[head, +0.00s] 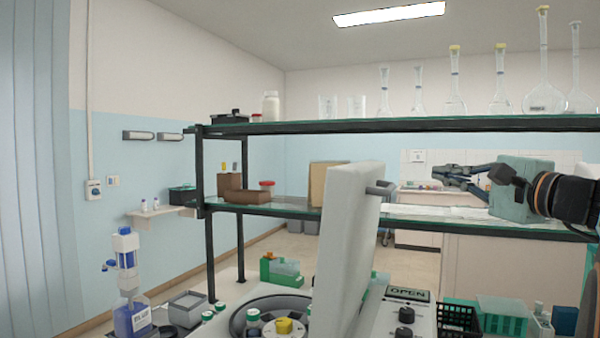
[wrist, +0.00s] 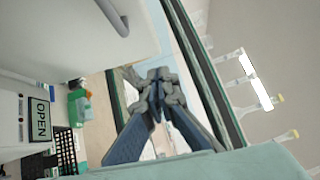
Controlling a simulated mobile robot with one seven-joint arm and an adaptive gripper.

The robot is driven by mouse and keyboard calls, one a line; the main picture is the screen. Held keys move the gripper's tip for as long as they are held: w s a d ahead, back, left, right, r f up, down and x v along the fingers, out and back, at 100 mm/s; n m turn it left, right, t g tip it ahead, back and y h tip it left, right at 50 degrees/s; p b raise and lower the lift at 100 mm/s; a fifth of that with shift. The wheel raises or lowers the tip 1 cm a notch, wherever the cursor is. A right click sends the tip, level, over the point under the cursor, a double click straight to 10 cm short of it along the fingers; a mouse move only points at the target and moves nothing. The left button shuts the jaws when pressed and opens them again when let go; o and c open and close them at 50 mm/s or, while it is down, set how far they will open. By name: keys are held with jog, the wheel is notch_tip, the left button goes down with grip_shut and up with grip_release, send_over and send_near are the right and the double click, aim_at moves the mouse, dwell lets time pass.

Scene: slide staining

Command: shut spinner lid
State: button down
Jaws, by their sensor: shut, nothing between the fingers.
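The spinner lid (head: 342,255) is a pale grey panel standing open, nearly upright and tilted slightly. Its dark bar handle (head: 380,188) sticks out on the right side near the top. In the wrist view the lid (wrist: 60,40) fills the upper left, with its grey handle (wrist: 122,22) at the top. A sign (head: 408,294) on the spinner's panel reads OPEN. My gripper (head: 440,176) is shut and empty, right of the handle and apart from it. Its fingertips also show in the wrist view (wrist: 157,76).
A two-level shelf (head: 440,123) stands behind the spinner, with glass flasks on top; my arm is near its lower level. A black basket (head: 458,320) and a green rack (head: 500,316) stand right of the spinner. A blue-labelled bottle (head: 131,318) stands at left.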

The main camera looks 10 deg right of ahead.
jog(key=p, duration=0.2)
send_near(383, 163)
jog(key=w+d, duration=0.2)
jog(key=w, duration=0.1)
jog(key=w+a, duration=0.2)
jog(key=shift+a+r, duration=0.2)
jog(key=shift+a, duration=0.1)
jog(key=shift+w+a, duration=0.25)
jog(key=shift+w, duration=0.1)
